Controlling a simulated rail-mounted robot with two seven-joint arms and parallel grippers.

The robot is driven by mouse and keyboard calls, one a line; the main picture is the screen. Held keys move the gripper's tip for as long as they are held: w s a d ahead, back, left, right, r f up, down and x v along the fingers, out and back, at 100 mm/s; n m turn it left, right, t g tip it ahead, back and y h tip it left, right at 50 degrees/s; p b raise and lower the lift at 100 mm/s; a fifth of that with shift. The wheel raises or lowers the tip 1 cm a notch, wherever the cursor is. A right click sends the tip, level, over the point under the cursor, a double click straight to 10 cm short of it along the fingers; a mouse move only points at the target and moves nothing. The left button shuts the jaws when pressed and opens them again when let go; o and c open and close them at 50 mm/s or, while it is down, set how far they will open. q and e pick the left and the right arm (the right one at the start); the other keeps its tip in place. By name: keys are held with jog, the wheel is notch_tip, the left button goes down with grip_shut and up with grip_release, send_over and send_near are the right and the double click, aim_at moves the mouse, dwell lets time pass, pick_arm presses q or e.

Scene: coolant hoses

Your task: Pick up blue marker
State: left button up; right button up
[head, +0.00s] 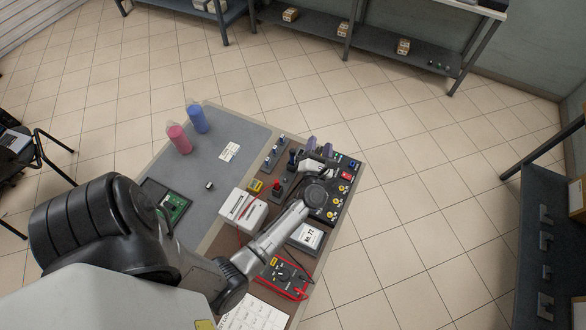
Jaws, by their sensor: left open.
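My left gripper (319,147) is over the table's far right part, with its two dark fingertips apart and nothing seen between them. A small dark blue upright piece (292,157) stands in a holder just left of the fingers; it may be the blue marker, but it is too small to tell. A similar red piece (277,184) stands nearer in another holder. The left wrist and forearm cover part of the black panel (345,178) and the table beneath. My right gripper is out of view.
A white box (242,210), a yellow piece (255,186), a display box (306,236) and a multimeter (284,277) crowd the near side. The mat's middle is mostly clear.

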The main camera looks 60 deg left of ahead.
aim_at(294, 155)
pick_arm(q)
jog(key=s+a+f+n+g+b, duration=0.1)
jog(key=f+n+g, duration=0.2)
jog(key=n+g, duration=0.1)
jog(key=s+a+f+n+g+y+b, duration=0.1)
jog(key=s+f+n+g, duration=0.1)
jog(key=f+n+g, duration=0.2)
jog(key=s+a+f+n+g+y+b, duration=0.1)
jog(key=s+f+n+g, duration=0.1)
jog(key=f+n+g, duration=0.2)
jog(key=shift+a+f+n+b, duration=0.25)
jog(key=shift+n+b, duration=0.15)
jog(key=shift+n, duration=0.3)
jog(key=shift+a, duration=0.3)
jog(key=a+p, duration=0.1)
jog(key=a, duration=0.4)
jog(key=shift+w+a, duration=0.15)
jog(key=shift+a, duration=0.5)
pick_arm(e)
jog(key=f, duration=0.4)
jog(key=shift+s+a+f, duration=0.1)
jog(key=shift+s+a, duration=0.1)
pick_arm(q)
jog(key=c, duration=0.6)
grip_shut()
